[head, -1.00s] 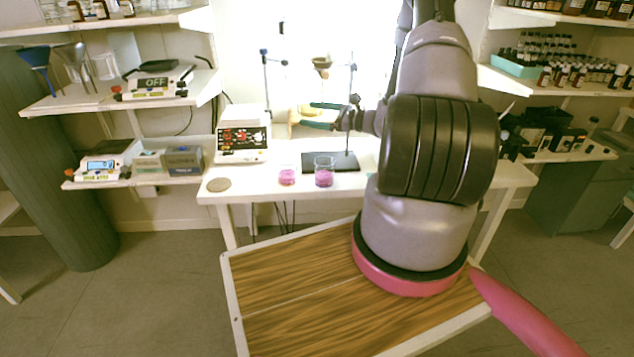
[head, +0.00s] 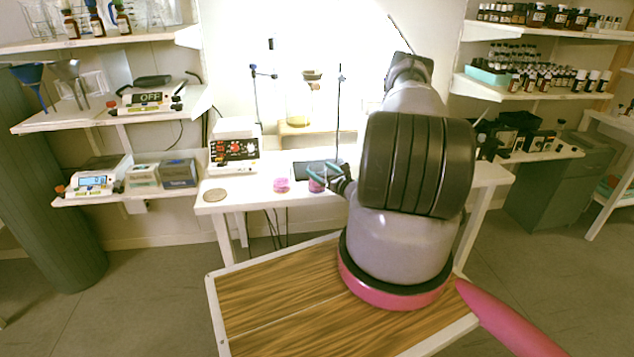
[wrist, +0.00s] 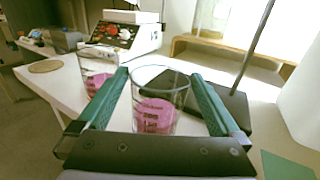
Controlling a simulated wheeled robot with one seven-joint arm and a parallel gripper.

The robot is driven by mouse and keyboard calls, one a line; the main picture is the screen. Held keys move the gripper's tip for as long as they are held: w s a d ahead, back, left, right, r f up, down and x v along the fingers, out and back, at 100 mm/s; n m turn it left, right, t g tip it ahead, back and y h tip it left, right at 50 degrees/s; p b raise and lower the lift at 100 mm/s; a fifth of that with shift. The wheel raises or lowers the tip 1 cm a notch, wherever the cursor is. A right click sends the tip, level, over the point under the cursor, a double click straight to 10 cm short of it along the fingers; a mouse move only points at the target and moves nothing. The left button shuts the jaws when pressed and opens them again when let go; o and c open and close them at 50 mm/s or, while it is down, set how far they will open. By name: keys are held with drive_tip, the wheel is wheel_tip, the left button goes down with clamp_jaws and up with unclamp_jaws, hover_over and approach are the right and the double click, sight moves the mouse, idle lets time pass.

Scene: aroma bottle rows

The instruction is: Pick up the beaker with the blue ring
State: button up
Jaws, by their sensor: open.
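Two clear glass beakers with pink contents stand on the white bench. The right beaker (head: 317,186) stands between the teal fingers of my gripper (head: 322,171). In the wrist view this beaker (wrist: 155,112) is upright, with a finger on each side, and my gripper (wrist: 159,76) is open around it. The left beaker (head: 281,185) is outside the fingers; in the wrist view it (wrist: 97,66) is just beyond the left finger. I cannot make out a blue ring on either beaker.
A dark stand base (wrist: 222,103) with a rod lies right behind the near beaker. A white hotplate device (head: 234,150) and a round disc (head: 215,195) are to the left on the bench (head: 250,200). A wooden-topped table (head: 270,300) is in front.

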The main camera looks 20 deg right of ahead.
sight(312, 165)
drive_tip(key=x, duration=0.5)
drive_tip(key=shift+w, duration=0.15)
drive_tip(key=c, duration=1.5)
clamp_jaws()
